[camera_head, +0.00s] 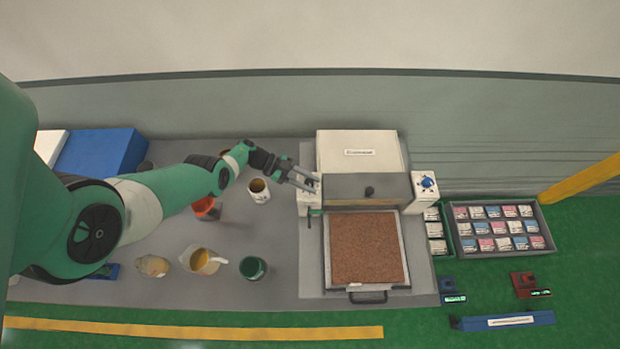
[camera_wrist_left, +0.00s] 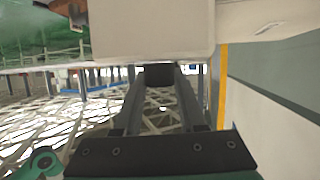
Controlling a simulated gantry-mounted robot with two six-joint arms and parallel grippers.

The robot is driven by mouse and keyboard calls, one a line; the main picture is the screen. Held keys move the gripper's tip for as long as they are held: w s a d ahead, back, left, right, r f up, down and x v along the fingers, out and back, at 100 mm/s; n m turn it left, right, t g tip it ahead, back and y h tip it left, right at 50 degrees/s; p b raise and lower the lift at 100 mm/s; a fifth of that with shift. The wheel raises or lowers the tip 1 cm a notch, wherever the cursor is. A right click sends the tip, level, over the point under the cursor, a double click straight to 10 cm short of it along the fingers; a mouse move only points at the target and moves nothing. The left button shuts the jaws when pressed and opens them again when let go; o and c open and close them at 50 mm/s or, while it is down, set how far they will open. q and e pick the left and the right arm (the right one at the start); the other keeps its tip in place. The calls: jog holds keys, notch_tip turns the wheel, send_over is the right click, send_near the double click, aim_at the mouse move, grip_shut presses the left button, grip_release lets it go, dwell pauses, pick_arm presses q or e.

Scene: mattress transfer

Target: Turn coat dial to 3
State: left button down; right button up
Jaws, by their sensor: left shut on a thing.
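A white and grey machine (camera_head: 345,142) stands on the grey bench, with a labelled white housing at the back. My left gripper (camera_head: 312,184) reaches in from the left to the white block (camera_head: 310,207) on the machine's left side. In the left wrist view my left gripper (camera_wrist_left: 158,84) has its two fingers closed on a small dark block, which I take to be the coat dial (camera_wrist_left: 158,74). The dial's markings and number cannot be read. A blue knob (camera_head: 428,182) sits on the right-hand white block. My right gripper is not in view.
A brown slab (camera_head: 363,247) lies in the machine's handled front tray. Cups and jugs, including a red cup (camera_head: 206,209), a dark green cup (camera_head: 253,268) and a white cup (camera_head: 259,191), stand left of it. A grey crate (camera_head: 469,246) of small boxes is at the right.

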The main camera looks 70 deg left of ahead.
pick_arm(q)
jog(key=m+g+h+b, duration=0.2)
jog(key=b, duration=0.1)
jog(key=shift+f+m, duration=0.3)
jog(key=shift+f, duration=0.1)
jog(key=shift+r+m+g+h+b, duration=0.15)
jog(key=shift+m+g+h+b, duration=0.2)
jog(key=shift+b, duration=0.4)
jog(key=shift+c, duration=2.4)
grip_release()
jog(key=shift+r, duration=0.1)
jog(key=shift+s+r, duration=0.1)
